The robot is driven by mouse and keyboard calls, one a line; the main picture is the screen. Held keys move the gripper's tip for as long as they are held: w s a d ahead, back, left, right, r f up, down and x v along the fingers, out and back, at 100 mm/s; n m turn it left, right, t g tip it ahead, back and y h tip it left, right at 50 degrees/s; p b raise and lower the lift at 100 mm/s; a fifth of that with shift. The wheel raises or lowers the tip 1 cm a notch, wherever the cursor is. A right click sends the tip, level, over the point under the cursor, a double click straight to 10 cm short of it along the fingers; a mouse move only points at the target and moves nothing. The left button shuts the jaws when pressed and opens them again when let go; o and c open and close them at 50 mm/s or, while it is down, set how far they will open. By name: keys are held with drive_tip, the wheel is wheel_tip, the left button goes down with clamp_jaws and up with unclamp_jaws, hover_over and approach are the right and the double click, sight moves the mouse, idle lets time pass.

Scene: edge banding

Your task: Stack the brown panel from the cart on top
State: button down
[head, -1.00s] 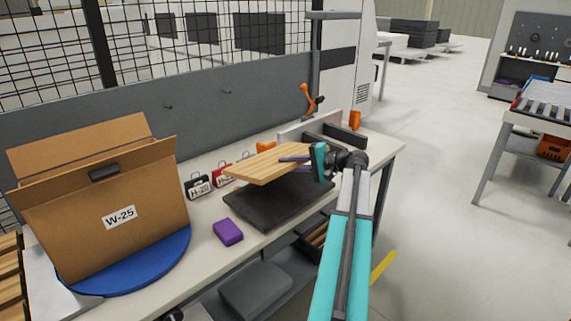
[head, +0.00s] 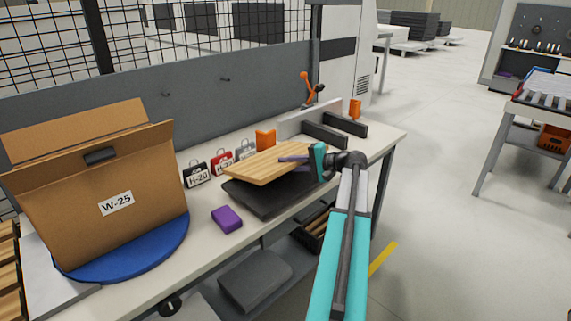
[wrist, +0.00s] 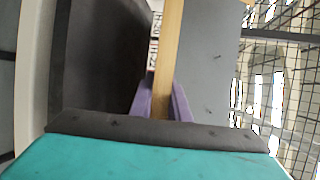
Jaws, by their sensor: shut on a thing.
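The brown panel (head: 262,163), a light wooden board, is held level just above a dark flat slab (head: 262,201) on the bench. My gripper (head: 294,159) is shut on the panel's right edge with its purple fingers. In the wrist view the panel (wrist: 172,45) shows edge-on between the two fingers (wrist: 160,100), and the dark slab (wrist: 100,60) lies to its left. The panel hides part of the slab, so I cannot tell whether they touch.
A cardboard box marked W-25 (head: 90,200) stands on a blue disc (head: 150,252) at left. A purple block (head: 227,218) lies in front of the slab. Labelled bags (head: 196,175) and an orange piece (head: 265,138) stand behind. Wooden boards (head: 8,270) show at far left.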

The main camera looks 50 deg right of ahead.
drive_tip(key=shift+f, duration=0.45)
drive_tip(key=c, duration=1.6)
unclamp_jaws()
drive_tip(key=shift+c, duration=0.2)
drive_tip(key=shift+f, duration=0.2)
drive_tip(key=v, duration=0.6)
drive_tip(key=shift+s+d+r, duration=0.1)
drive_tip(key=shift+s+r, duration=0.05)
drive_tip(key=shift+s, duration=0.35)
drive_tip(key=shift+s+d, duration=0.1)
drive_tip(key=b+v, duration=0.2)
drive_tip(key=v, duration=1.1)
drive_tip(key=shift+s+d+r, duration=0.1)
drive_tip(key=shift+s+d, duration=0.05)
drive_tip(key=shift+s, duration=0.15)
